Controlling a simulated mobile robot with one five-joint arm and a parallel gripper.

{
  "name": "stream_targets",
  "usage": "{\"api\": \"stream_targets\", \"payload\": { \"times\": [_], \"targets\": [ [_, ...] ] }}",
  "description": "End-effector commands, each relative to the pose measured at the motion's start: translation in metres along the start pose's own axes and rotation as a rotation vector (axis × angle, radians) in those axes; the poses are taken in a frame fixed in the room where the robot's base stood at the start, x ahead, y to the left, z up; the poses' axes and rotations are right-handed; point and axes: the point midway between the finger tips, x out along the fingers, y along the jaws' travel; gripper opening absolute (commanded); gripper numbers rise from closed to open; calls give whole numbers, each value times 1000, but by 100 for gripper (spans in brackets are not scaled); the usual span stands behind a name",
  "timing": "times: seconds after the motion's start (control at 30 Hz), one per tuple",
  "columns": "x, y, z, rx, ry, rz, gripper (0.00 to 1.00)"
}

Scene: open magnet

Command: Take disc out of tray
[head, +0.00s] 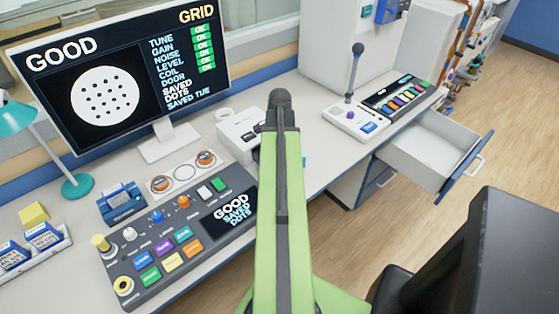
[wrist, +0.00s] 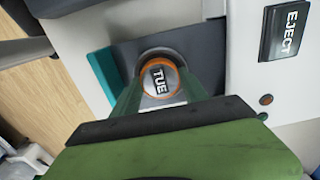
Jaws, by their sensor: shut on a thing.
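The disc (wrist: 158,77) shows in the wrist view as a round piece with an orange rim and a label reading TUE. It is at the dark tray (wrist: 115,57), which has a teal front edge (wrist: 104,80) and sticks out of a white drive unit. My gripper (wrist: 160,92) is shut on the disc, with a green finger on either side of it. I cannot tell whether the disc still touches the tray floor. In the head view my green arm hides the gripper and disc; the white drive unit (head: 238,130) shows just left of the arm.
An EJECT button (wrist: 284,31) is on the drive unit. A control panel (head: 180,240) and a monitor (head: 125,85) reading GOOD stand to the left. A joystick box (head: 352,120) and an open, empty-looking drawer (head: 430,155) are to the right. A dark chair (head: 500,260) is at the lower right.

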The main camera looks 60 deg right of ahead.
Motion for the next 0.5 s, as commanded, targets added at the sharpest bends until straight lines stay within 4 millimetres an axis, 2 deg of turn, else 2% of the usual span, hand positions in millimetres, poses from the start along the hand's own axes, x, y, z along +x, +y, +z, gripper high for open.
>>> {"api": "stream_targets", "payload": {
  "times": [0.03, 0.23, 0.5],
  "targets": [
    [0, 0, 0, 0, 0, 0, 28],
    [0, 0, 0, 0, 0, 0, 3],
    [-6, 0, 0, -1, 0, 0, 3]
  ]
}}
